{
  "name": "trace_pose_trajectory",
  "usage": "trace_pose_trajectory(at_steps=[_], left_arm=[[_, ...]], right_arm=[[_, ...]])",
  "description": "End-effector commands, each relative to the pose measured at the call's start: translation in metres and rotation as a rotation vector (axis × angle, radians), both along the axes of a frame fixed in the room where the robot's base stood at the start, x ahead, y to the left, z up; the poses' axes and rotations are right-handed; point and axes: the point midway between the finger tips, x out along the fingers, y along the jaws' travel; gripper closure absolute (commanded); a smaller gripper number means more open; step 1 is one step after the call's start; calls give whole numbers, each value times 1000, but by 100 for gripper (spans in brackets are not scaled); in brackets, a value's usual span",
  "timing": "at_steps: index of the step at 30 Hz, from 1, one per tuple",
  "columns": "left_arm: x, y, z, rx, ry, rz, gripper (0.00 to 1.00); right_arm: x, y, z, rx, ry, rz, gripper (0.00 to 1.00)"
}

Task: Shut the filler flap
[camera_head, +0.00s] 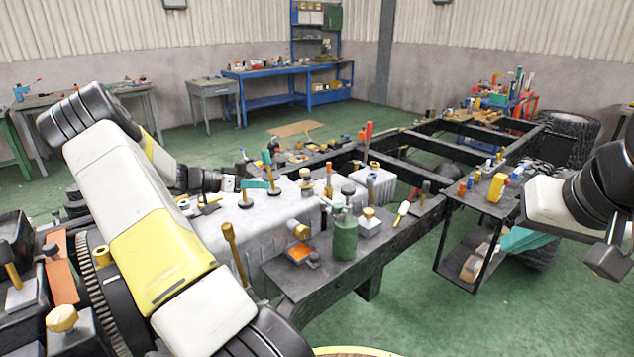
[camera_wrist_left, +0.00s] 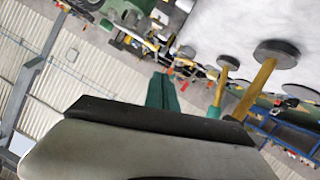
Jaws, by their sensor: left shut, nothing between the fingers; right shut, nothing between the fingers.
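I cannot make out the filler flap with certainty in either view. A pale grey tank (camera_head: 285,212) lies along the frame in the head view and carries several knobs and posts. Its pale top also shows in the left wrist view (camera_wrist_left: 240,25), with two yellow posts on dark round bases. My left gripper (camera_head: 228,184) is above the tank's left end, close to a teal-topped yellow post. Its fingertips in the left wrist view (camera_wrist_left: 162,92) are together and empty.
A green canister (camera_head: 344,236) and a yellow-knobbed block (camera_head: 369,222) stand on a dark plate before the tank. The chassis frame (camera_head: 420,145) runs to the back right. A small cart (camera_head: 480,200) holds loose parts. Green floor is clear between cart and plate.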

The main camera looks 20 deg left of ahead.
Motion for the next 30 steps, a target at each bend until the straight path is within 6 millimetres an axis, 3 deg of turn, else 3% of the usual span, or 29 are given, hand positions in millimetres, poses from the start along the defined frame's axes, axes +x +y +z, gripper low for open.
trace_pose_trajectory(at_steps=[1,3,8,14,30], left_arm=[[-2,19,-8,-10,-37,33,100],[-3,36,-12,-10,-80,62,100],[-2,51,-18,-9,-123,92,100],[19,35,-24,-7,-125,88,100],[114,-31,-52,-8,-122,87,100]], right_arm=[[0,0,0,0,0,0,100],[0,0,0,0,0,0,100],[0,0,0,0,0,0,100],[0,0,0,0,0,0,100],[0,0,0,0,0,0,100]])
